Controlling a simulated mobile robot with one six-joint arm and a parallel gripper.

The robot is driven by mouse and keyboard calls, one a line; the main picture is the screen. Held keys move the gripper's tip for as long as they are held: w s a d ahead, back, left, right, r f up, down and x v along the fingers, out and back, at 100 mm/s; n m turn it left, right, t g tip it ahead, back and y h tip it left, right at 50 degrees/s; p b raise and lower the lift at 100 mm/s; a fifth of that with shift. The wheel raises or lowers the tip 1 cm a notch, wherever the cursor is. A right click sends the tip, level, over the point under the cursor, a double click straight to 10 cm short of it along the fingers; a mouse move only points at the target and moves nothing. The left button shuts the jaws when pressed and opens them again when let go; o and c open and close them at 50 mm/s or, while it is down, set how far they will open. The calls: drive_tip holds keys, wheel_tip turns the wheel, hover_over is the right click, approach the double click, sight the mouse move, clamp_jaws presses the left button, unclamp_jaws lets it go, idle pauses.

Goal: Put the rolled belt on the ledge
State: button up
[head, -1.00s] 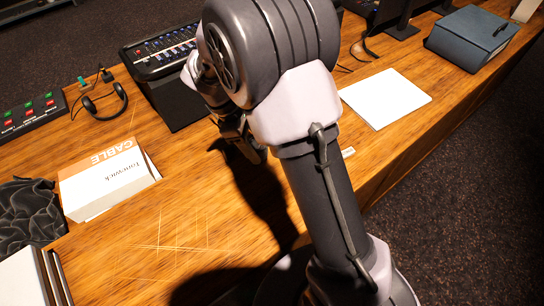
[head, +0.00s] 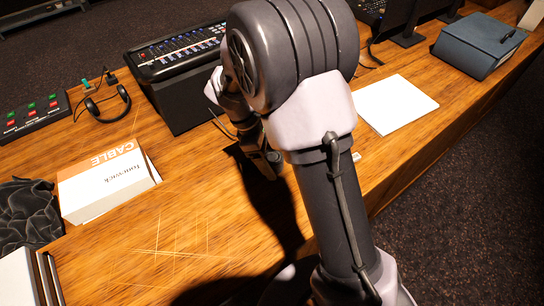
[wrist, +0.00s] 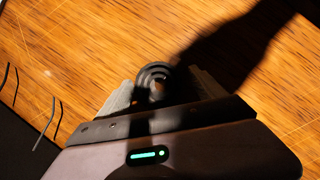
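The rolled belt (wrist: 155,78) is a small dark coil. It shows in the wrist view between the two pale fingers of my gripper (wrist: 162,90). The fingers are apart, one on each side of the coil, with a thin gap seeming to show at its right. I cannot tell whether the coil touches the desk. In the head view my gripper (head: 268,165) points down close above the wooden desk, and my arm hides the belt. I cannot make out a clear ledge in either view.
A mixer (head: 180,52) stands behind my gripper, with headphones (head: 108,105) to its left. A Cable box (head: 105,182) lies at left, near dark cloth (head: 28,212). White paper (head: 394,103) and a blue binder (head: 477,45) are at right. The front-left desk (head: 165,250) is clear.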

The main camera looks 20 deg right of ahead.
drive_tip(key=shift+r, duration=0.1)
drive_tip(key=s+a+r+m+t+y+p, duration=0.1)
drive_tip(key=a+r+m+p, duration=0.1)
drive_tip(key=r, duration=0.7)
drive_tip(key=a+r+m+y+p, duration=0.1)
drive_tip(key=a+r+m+p, duration=0.15)
drive_tip(key=r, duration=0.55)
drive_tip(key=s+r+m+t+y, duration=0.2)
drive_tip(key=s+r+m+t, duration=0.1)
drive_tip(key=s+m, duration=0.3)
drive_tip(key=s+r+m+t+y, duration=0.2)
drive_tip(key=s+m, duration=0.4)
drive_tip(key=s, duration=0.5)
wheel_tip(320, 180, up, 3)
drive_tip(key=shift+s+a+f+t, duration=0.1)
drive_tip(key=shift+s+a+t, duration=0.2)
drive_tip(key=shift+t, duration=0.6)
drive_tip(key=shift+m, duration=0.25)
